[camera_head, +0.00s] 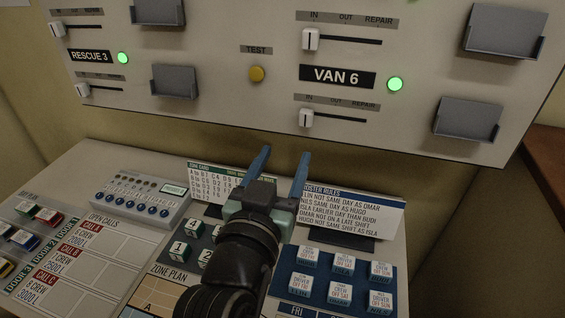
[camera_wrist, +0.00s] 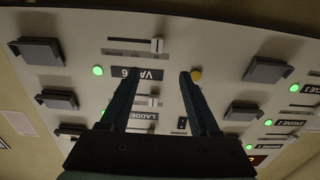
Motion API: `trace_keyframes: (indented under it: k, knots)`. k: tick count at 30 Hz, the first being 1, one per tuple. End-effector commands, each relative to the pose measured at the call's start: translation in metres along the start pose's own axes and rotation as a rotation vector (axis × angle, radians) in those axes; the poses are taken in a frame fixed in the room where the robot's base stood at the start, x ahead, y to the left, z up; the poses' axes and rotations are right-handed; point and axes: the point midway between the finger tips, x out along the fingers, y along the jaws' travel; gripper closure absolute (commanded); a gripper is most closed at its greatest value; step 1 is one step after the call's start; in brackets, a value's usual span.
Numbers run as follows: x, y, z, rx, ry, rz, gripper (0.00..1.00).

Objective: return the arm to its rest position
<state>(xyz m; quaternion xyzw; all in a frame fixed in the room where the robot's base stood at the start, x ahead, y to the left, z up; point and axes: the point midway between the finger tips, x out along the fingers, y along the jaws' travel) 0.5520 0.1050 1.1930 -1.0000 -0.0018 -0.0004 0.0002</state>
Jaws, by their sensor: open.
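My gripper (camera_head: 280,167) has two blue fingers spread apart with nothing between them. In the head view it is above the desk of the console, in front of the upright panel and over the gap between the zone card (camera_head: 214,184) and the roster rules card (camera_head: 352,212). In the wrist view the open fingers of my gripper (camera_wrist: 158,82) point at the upright panel (camera_wrist: 215,45), with the VAN 6 label (camera_wrist: 138,75) and the yellow test button (camera_wrist: 196,74) close by the fingertips. My dark arm comes up from the bottom of the head view and hides part of the desk.
The upright panel carries sliders (camera_head: 310,40), grey holders (camera_head: 468,119) and lit green lamps (camera_head: 395,84). On the desk are a grey box with blue buttons (camera_head: 142,195), several crew tiles (camera_head: 341,264) on a blue board, and coloured blocks (camera_head: 46,215) at the left.

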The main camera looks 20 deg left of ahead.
Motion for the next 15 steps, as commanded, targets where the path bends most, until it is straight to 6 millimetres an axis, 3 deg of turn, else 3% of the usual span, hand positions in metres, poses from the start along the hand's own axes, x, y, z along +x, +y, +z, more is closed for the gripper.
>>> trace_keyframes:
  k: [11, 13, 15]
  knots:
    - [0.0, 0.0, 0.0, 0.0, 0.0, 0.0, 0.38]
    - [0.001, 0.002, -0.008, 0.003, 0.015, 0.001, 0.38]
    - [0.002, 0.009, -0.029, 0.013, 0.055, 0.001, 0.38]
